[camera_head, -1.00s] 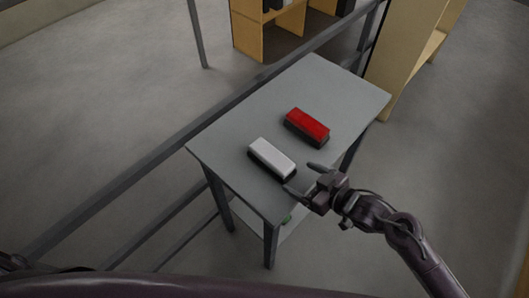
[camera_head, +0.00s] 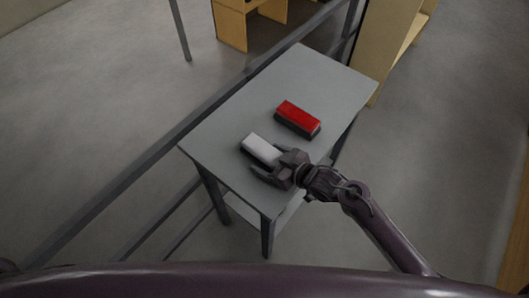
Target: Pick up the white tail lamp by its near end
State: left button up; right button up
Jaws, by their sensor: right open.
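The white tail lamp (camera_head: 261,148) lies on the grey table, a white block on a dark base. My right gripper (camera_head: 268,163) is open at its near right end, with one finger on each side of that end as seen from above. The gripper hides part of the near end, and I cannot tell whether the fingers touch it. A red tail lamp (camera_head: 298,117) lies behind and to the right of the white one, apart from it. My left gripper is not in view.
The grey table (camera_head: 310,75) has free room at its back and left. A dark rail (camera_head: 150,180) runs along its left side. Wooden shelving (camera_head: 396,45) stands behind at the right, and another wooden unit (camera_head: 233,27) stands at the back.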

jog(key=c, duration=1.1)
jog(key=shift+c, duration=0.5)
jog(key=shift+r, duration=0.1)
